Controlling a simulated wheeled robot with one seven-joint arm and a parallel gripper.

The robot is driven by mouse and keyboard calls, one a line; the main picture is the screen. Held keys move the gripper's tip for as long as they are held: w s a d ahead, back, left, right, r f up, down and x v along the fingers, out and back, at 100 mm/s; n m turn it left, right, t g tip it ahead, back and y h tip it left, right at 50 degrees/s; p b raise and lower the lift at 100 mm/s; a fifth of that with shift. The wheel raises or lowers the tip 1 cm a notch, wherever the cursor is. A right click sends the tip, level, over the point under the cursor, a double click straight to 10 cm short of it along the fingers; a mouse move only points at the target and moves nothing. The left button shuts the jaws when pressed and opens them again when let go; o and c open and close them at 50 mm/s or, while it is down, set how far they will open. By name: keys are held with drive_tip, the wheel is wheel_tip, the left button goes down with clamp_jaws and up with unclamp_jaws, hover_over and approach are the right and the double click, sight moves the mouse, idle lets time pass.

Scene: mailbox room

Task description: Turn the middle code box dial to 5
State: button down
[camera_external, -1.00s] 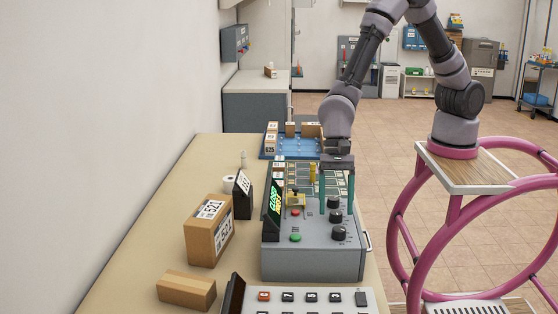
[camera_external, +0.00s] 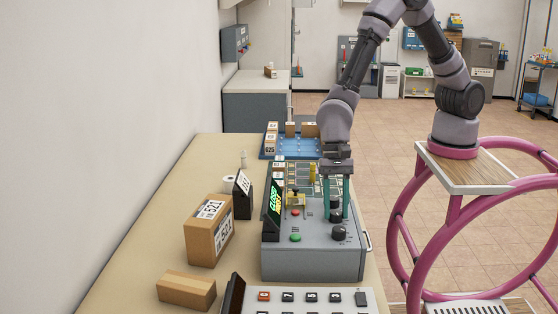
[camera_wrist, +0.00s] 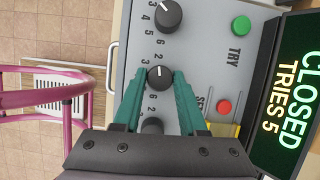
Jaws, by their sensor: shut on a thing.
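The grey code box (camera_external: 312,262) stands on the bench with three black dials on its top. The middle dial (camera_external: 336,216) is between my gripper's fingers; it also shows in the wrist view (camera_wrist: 160,78), its white mark pointing roughly toward the top of the picture. My gripper (camera_external: 336,212), with green fingers, is shut on this dial, one finger at each side (camera_wrist: 158,90). The near dial (camera_external: 339,234) is free. The far dial (camera_wrist: 152,126) is partly hidden by my gripper. The numbers around the middle dial are partly covered, so its setting is unclear.
The box's display (camera_wrist: 292,95) reads CLOSED, TRIES 5. A green TRY button (camera_wrist: 241,26) and a red button (camera_wrist: 224,107) sit beside the dials. Cardboard boxes (camera_external: 208,230) stand left on the bench, a keypad (camera_external: 310,300) in front, a blue tray (camera_external: 290,154) behind.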

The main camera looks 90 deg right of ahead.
drive_tip(key=n+g, duration=0.1)
drive_tip(key=n, duration=0.1)
drive_tip(key=n+g, duration=0.1)
drive_tip(key=n, duration=0.2)
drive_tip(key=shift+w+n+h, duration=0.2)
drive_tip(key=shift+n+h, duration=0.1)
drive_tip(key=n+h, duration=0.1)
drive_tip(key=n, duration=0.2)
drive_tip(key=n+g+h, duration=0.1)
drive_tip(key=n, duration=0.2)
drive_tip(key=shift+w+a+g, duration=0.15)
drive_tip(key=shift+g, duration=0.15)
drive_tip(key=n+h, duration=0.1)
drive_tip(key=n, duration=0.2)
drive_tip(key=n+h, duration=0.1)
drive_tip(key=n, duration=0.1)
drive_tip(key=shift+a+n+g, duration=0.15)
drive_tip(key=shift+n+g, duration=0.15)
drive_tip(key=shift+n, duration=0.1)
drive_tip(key=n+h, duration=0.1)
drive_tip(key=n, duration=0.1)
drive_tip(key=n+h, duration=0.1)
drive_tip(key=n, duration=0.2)
drive_tip(key=shift+a+n, duration=0.15)
drive_tip(key=shift+n, duration=0.15)
drive_tip(key=shift+c, duration=2.3)
unclamp_jaws()
